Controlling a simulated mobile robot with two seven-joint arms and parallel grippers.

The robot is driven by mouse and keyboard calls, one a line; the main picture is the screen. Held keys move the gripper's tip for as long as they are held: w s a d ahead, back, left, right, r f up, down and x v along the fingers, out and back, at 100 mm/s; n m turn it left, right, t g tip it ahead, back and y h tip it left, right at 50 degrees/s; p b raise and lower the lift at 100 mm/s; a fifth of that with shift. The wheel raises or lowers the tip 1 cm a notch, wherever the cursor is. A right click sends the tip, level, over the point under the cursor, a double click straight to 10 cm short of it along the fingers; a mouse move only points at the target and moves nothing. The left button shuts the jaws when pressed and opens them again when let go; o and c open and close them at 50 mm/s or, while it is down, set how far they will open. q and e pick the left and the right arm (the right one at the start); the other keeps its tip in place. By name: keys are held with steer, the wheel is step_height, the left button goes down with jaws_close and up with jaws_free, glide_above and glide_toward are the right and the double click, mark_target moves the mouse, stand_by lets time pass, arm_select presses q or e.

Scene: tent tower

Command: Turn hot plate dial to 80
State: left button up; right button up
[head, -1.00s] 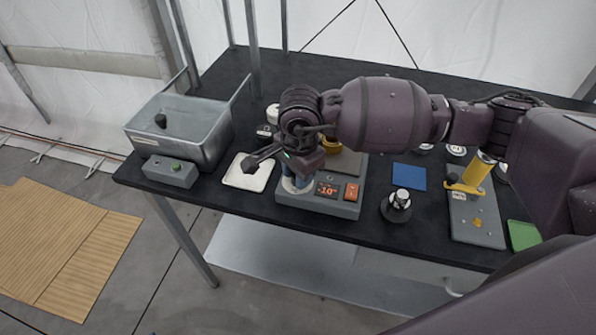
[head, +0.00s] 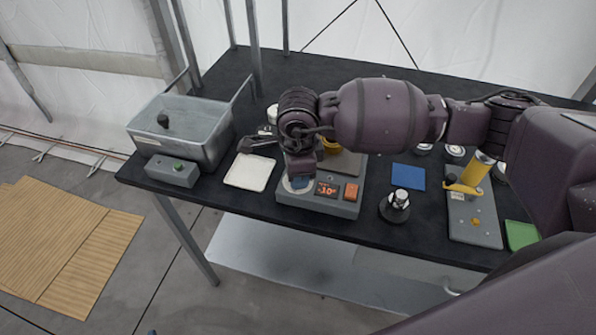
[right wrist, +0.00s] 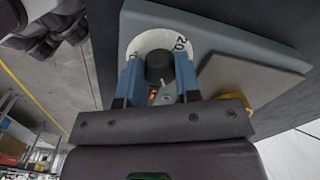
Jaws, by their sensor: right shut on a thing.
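The grey hot plate (head: 318,205) stands at the front of the black table, with an orange-lit display (head: 327,190) that seems to read about 10 and an orange switch (head: 351,192). Its black dial knob (right wrist: 160,67) sits on a white numbered disc (right wrist: 150,42) in the right wrist view; a "20" shows on the disc. My right gripper (right wrist: 158,78) is shut on the knob, one blue finger on each side. In the head view the right gripper (head: 297,182) is over the plate's left front corner and mostly hides the dial. My left gripper is not in view.
A dark round stand (head: 394,211), a blue pad (head: 408,177) and a yellow-handled device (head: 475,222) are at right.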

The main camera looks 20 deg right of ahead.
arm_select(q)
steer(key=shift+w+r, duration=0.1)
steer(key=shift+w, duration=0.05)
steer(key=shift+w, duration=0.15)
arm_select(e)
steer(key=o, duration=0.9)
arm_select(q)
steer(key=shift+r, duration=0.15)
arm_select(e)
step_height(320, 180, up, 11)
steer(key=shift+s+f, duration=0.1)
steer(key=shift+s, duration=0.05)
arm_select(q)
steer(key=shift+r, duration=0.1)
arm_select(e)
steer(key=shift+s, duration=0.1)
